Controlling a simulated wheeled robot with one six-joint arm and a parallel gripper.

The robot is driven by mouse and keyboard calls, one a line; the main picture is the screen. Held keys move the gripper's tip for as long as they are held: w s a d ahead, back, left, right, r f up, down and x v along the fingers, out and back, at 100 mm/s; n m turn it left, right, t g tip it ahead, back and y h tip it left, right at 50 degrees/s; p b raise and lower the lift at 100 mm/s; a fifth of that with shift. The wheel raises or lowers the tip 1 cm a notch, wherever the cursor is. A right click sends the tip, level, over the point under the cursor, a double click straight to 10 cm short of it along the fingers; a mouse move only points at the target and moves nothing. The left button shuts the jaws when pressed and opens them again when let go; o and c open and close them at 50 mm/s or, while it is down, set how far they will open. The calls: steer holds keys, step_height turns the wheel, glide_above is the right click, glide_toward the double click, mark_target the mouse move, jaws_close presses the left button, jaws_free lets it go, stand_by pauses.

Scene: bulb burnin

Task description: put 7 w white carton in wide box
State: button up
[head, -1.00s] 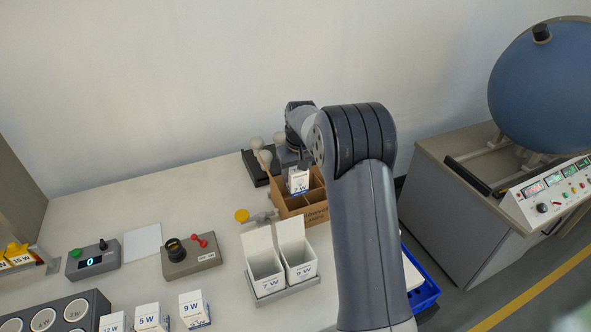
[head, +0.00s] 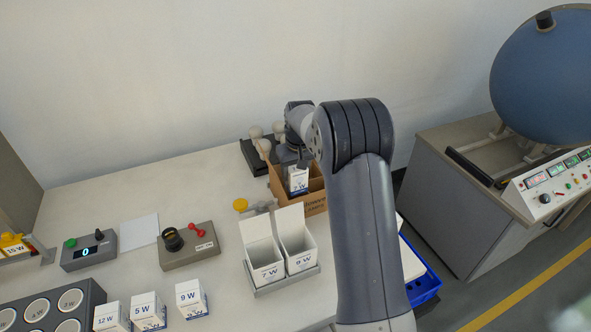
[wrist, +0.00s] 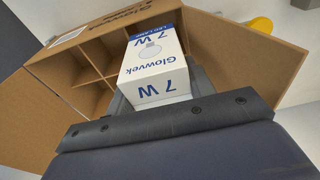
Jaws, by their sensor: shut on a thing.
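A white 7 W carton (head: 298,181) with blue print is held by my gripper (head: 296,160) at the back of the table. It also shows in the wrist view (wrist: 155,65), where my gripper (wrist: 160,98) is shut on it; the fingertips are partly hidden behind it. The wide box is a brown cardboard box (head: 313,203) with open flaps and dividers. In the wrist view the box (wrist: 45,120) has several empty compartments beside the carton. The carton appears at or over the box opening; I cannot tell how deep it is.
Two open white boxes (head: 265,272) marked 7 W and 9 W stand in a grey tray in front. A dark rack with bulbs (head: 257,140) is behind left. Several cartons (head: 148,310) stand at front left. A blue crate (head: 427,284) is at right.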

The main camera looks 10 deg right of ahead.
mark_target(295, 186)
steer(key=shift+f+b, duration=1.95)
steer(key=shift+f, duration=1.3)
steer(key=o, duration=0.7)
steer(key=shift+r, duration=0.1)
steer(key=shift+r+p, duration=3.05)
steer(key=shift+r, duration=1.35)
